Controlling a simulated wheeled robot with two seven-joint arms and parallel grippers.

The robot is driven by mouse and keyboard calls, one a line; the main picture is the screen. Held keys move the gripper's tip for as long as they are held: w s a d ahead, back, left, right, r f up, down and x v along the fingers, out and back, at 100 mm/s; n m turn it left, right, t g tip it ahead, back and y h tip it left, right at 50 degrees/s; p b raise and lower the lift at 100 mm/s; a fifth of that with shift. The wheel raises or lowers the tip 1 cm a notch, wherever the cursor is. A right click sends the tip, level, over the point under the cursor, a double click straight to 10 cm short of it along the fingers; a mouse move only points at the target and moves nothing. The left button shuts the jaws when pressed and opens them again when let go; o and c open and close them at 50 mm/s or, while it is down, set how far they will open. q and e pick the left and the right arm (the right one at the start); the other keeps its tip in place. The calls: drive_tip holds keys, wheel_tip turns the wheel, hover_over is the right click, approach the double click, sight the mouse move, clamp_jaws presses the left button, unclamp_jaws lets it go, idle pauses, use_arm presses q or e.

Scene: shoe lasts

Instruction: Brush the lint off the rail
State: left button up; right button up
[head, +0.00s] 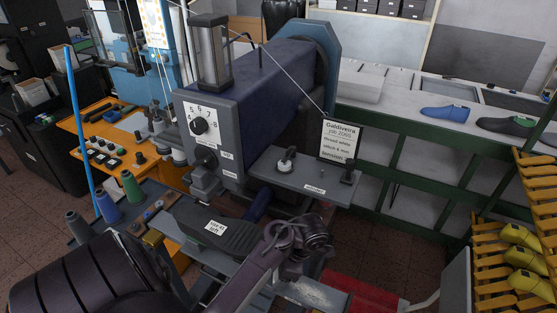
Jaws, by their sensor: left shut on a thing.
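A grey rail (318,293) with pale, speckled lint on it runs below the machine at the lower middle. My left arm comes in from the lower left. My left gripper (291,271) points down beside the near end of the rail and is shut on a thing. My own wrist and the dark cables around it mostly hide the fingers and the thing, so I cannot tell its shape or whether it touches the rail. No brush shows clearly. My right gripper is not in view.
A large blue-grey machine (262,88) stands behind my gripper, with a sign (341,141) on its shelf. A dark labelled tread (214,228) and thread cones (131,187) are to the left. A yellow rack (508,235) holds yellow lasts at right. Red material (362,292) lies low behind the rail.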

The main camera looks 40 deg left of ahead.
sight(330, 306)
use_arm(q)
drive_tip(key=shift+f+b, duration=0.4)
drive_tip(key=shift+f, duration=0.25)
drive_tip(key=shift+w+d+r, duration=0.1)
drive_tip(key=shift+w+d, duration=0.15)
drive_tip(key=shift+d, duration=0.5)
drive_tip(key=shift+w+d+r, duration=0.1)
drive_tip(key=shift+w+d, duration=0.15)
drive_tip(key=shift+d, duration=0.5)
drive_tip(key=shift+w+d+f+p, duration=0.15)
drive_tip(key=shift+w+d, duration=0.1)
drive_tip(key=shift+d, duration=0.6)
drive_tip(key=shift+w+d+f+p, duration=0.15)
drive_tip(key=shift+w+d, duration=0.1)
drive_tip(key=shift+d, duration=0.6)
drive_tip(key=shift+w+d+r+p, duration=0.15)
drive_tip(key=shift+w+d, duration=0.25)
drive_tip(key=shift+d, duration=0.7)
drive_tip(key=shift+w+d+p, duration=0.25)
drive_tip(key=shift+w+d, duration=0.1)
drive_tip(key=shift+d, duration=0.75)
drive_tip(key=shift+w+d, duration=0.2)
drive_tip(key=shift+d, duration=0.9)
drive_tip(key=shift+w+d, duration=0.3)
drive_tip(key=shift+d, duration=0.45)
drive_tip(key=shift+w+d, duration=0.25)
drive_tip(key=shift+d, duration=0.5)
